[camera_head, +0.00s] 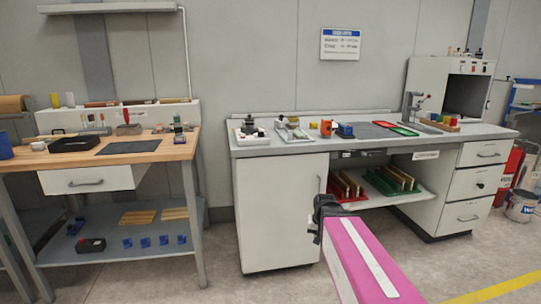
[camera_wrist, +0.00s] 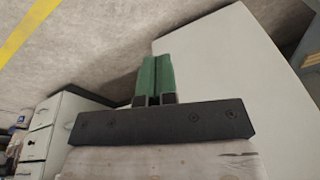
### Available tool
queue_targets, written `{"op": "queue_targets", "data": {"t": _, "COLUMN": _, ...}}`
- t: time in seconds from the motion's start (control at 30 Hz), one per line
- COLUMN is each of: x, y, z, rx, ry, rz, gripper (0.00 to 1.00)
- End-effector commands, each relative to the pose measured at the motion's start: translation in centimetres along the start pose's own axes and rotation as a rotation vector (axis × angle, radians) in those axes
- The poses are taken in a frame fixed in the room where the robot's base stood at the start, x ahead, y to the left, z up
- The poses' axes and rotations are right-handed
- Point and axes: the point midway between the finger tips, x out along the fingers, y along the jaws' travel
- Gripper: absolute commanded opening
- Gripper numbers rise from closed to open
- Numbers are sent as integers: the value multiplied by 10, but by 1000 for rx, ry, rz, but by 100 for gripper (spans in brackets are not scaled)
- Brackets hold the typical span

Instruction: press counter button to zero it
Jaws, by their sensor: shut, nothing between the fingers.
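My gripper (camera_head: 325,203) is low in front of the grey workbench, near the right edge of its white cabinet door, well below the worktop. In the wrist view its two green fingers (camera_wrist: 156,72) are together with nothing between them. I cannot surely pick out the counter or its button. Small devices stand on the grey worktop (camera_head: 290,148), among them an orange one (camera_head: 326,128) and a blue one (camera_head: 345,130), too small to read. All are apart from my gripper.
A wooden-topped bench (camera_head: 165,148) with tools stands left. Right of the cabinet door (camera_head: 280,210) is a shelf with red and green racks (camera_head: 388,181), then drawers (camera_head: 468,212). A white bucket (camera_head: 521,206) stands far right. The floor in front is clear.

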Motion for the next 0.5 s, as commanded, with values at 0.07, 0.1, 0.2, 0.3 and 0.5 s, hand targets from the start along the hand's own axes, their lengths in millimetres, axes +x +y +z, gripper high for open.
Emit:
{"op": "queue_targets", "data": {"t": 0.07, "x": 16, "y": 5, "z": 34, "rx": -30, "ry": -47, "rz": 18, "gripper": 0}}
{"op": "queue_targets", "data": {"t": 0.1, "x": 23, "y": 7, "z": 47, "rx": -46, "ry": -66, "rz": 27, "gripper": 0}}
{"op": "queue_targets", "data": {"t": 0.2, "x": 37, "y": 11, "z": 72, "rx": -76, "ry": -106, "rz": 42, "gripper": 0}}
{"op": "queue_targets", "data": {"t": 0.3, "x": 45, "y": 14, "z": 89, "rx": -98, "ry": -133, "rz": 53, "gripper": 0}}
{"op": "queue_targets", "data": {"t": 0.5, "x": 50, "y": 16, "z": 99, "rx": -113, "ry": -151, "rz": 60, "gripper": 0}}
